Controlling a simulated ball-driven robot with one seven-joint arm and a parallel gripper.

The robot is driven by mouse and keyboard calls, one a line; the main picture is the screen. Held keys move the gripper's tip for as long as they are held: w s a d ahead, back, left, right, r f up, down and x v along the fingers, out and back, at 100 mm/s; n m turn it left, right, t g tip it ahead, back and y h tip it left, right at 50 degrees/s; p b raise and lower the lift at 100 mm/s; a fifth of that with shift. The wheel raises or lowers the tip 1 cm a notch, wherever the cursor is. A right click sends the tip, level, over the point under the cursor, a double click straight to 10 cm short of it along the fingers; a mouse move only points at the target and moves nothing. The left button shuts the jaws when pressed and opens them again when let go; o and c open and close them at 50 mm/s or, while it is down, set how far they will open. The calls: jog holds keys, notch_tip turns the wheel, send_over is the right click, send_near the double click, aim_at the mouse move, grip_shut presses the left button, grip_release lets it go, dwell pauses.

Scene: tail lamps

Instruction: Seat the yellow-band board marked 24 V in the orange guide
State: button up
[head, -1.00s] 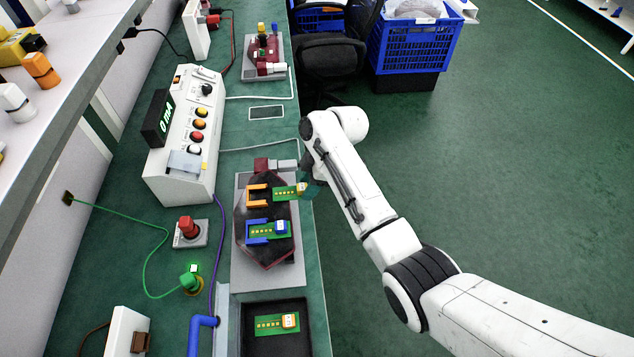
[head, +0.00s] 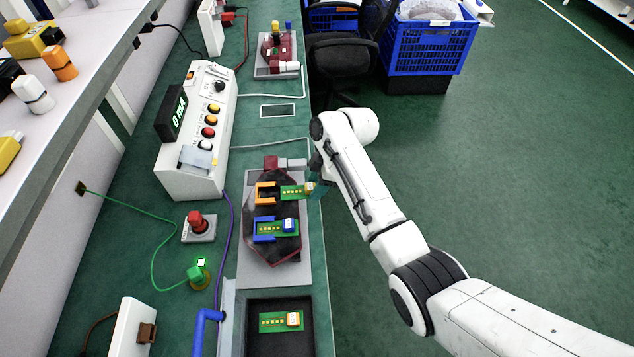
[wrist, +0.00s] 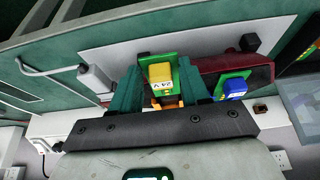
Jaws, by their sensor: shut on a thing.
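The green board with the yellow block (head: 293,191) lies level with the orange guide (head: 266,193), its left end at or just inside the guide's open side; I cannot tell how deep. In the wrist view its yellow block reads 24 V (wrist: 160,74). My gripper (wrist: 158,80) is shut on this board, a teal finger on each side. In the head view my gripper (head: 317,186) is at the board's right end, partly hidden by my arm. In the wrist view the orange guide (wrist: 168,101) shows only in part behind the board.
The blue guide (head: 264,229) just nearer holds a board with a blue block (head: 289,225). A board with an orange block (head: 281,321) lies in the black tray (head: 254,343). A maroon clamp (head: 271,163) stands behind the orange guide. The control box (head: 195,130) is left, its display reading 0 mA.

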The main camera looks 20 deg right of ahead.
aim_at(290, 192)
jog(key=shift+a, duration=0.15)
jog(key=shift+w+a+b, duration=0.15)
jog(key=shift+w+a, duration=0.1)
jog(key=shift+a, duration=0.4)
jog(key=shift+w+a+b, duration=0.15)
jog(key=shift+w+a, duration=0.1)
jog(key=shift+a, duration=0.4)
jog(key=shift+a, duration=0.2)
dwell(0.8)
jog(key=shift+w+a, duration=0.2)
jog(key=shift+a, duration=0.4)
jog(key=shift+w+a, duration=0.2)
jog(key=shift+a, duration=0.35)
jog(key=o, duration=1.1)
jog(key=shift+o, duration=0.2)
